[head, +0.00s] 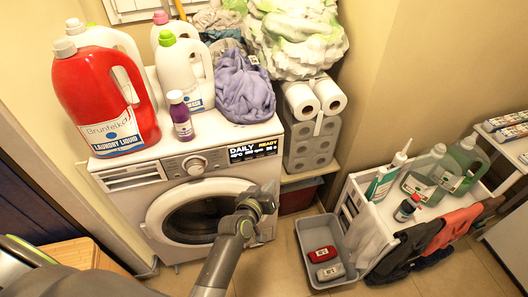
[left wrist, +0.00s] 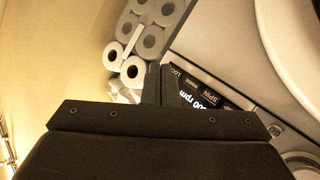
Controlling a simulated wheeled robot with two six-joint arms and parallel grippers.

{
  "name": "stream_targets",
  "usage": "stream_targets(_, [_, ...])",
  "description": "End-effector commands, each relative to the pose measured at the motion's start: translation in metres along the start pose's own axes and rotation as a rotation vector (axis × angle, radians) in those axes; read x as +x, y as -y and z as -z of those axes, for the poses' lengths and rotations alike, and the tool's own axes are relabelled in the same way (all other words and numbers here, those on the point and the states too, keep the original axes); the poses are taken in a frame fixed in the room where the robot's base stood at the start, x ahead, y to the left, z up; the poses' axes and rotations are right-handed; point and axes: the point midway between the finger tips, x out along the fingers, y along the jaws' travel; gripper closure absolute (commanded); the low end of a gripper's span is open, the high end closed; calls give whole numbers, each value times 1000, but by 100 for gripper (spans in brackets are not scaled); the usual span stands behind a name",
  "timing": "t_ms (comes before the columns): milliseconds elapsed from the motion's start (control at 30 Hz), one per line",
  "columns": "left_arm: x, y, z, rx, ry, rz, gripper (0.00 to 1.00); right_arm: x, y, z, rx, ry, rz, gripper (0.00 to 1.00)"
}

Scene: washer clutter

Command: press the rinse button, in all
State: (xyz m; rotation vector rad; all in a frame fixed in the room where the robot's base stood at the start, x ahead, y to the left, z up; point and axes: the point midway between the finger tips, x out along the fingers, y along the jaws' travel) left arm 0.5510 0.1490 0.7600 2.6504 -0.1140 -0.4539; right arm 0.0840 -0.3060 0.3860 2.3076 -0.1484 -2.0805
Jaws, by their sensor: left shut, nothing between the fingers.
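The white washing machine (head: 130,200) stands at the left, with a round dial (head: 195,165) and a lit display (head: 253,151) reading DAILY and READY. My left gripper (head: 266,200) is shut and empty, in front of the machine's right front side, below the display and beside the round door (head: 195,217). My right gripper is not in view.
A red detergent jug (head: 100,100), white bottles, a small purple bottle (head: 181,115) and purple cloth (head: 243,88) crowd the machine top. Toilet rolls (head: 312,145) stand right of it. A grey bin (head: 322,237) and white cart (head: 365,200) stand on the floor at right.

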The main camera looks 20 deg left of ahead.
Motion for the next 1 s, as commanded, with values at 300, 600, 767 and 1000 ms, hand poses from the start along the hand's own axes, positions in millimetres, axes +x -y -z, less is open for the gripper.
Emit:
stream_targets(300, [2,2,1,2,-1,0,100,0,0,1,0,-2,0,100])
stream_targets(600, [25,19,18,6,-3,0,100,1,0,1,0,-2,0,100])
stream_targets(767, [41,31,30,5,-4,1,100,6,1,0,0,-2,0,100])
stream_targets(1000, [57,42,41,3,-2,0,100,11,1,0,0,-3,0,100])
